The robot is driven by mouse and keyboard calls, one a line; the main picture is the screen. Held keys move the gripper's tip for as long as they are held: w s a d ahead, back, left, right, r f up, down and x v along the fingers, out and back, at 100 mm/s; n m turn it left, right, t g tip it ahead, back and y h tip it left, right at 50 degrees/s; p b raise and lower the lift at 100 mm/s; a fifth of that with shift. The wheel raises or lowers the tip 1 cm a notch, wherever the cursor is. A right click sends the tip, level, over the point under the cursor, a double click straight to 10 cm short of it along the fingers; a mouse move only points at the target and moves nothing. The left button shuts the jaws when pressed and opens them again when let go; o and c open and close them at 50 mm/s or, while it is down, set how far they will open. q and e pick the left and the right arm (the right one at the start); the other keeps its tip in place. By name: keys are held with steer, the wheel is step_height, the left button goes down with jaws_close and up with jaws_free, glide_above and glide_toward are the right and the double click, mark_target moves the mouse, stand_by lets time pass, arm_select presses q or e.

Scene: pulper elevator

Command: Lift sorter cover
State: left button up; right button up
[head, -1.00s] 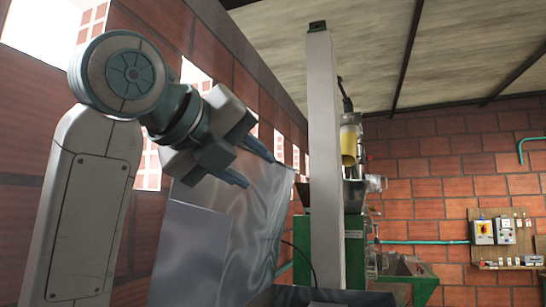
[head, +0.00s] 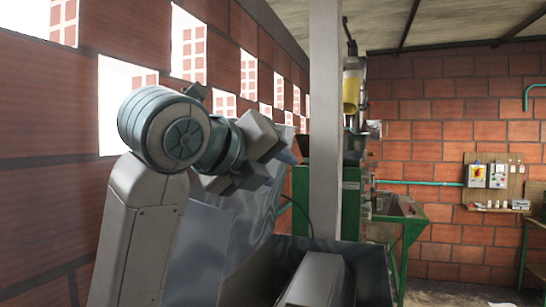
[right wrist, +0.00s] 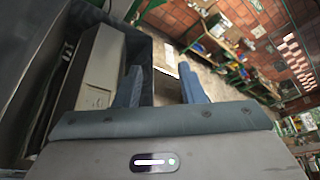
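A long grey box (head: 316,280) lies beside the panel inside a dark metal trough (head: 358,258); the box also shows in the right wrist view (right wrist: 101,68).
A light post (head: 325,120) rises just behind the trough. A green machine (head: 350,195) stands beyond it. A brick wall with bright openings (head: 188,45) runs along the left. A switch board (head: 497,182) hangs on the back wall.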

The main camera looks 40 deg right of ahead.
steer(key=shift+a, duration=0.2)
jaws_close()
steer(key=shift+d, duration=0.1)
stand_by(0.4)
stand_by(0.7)
jaws_free()
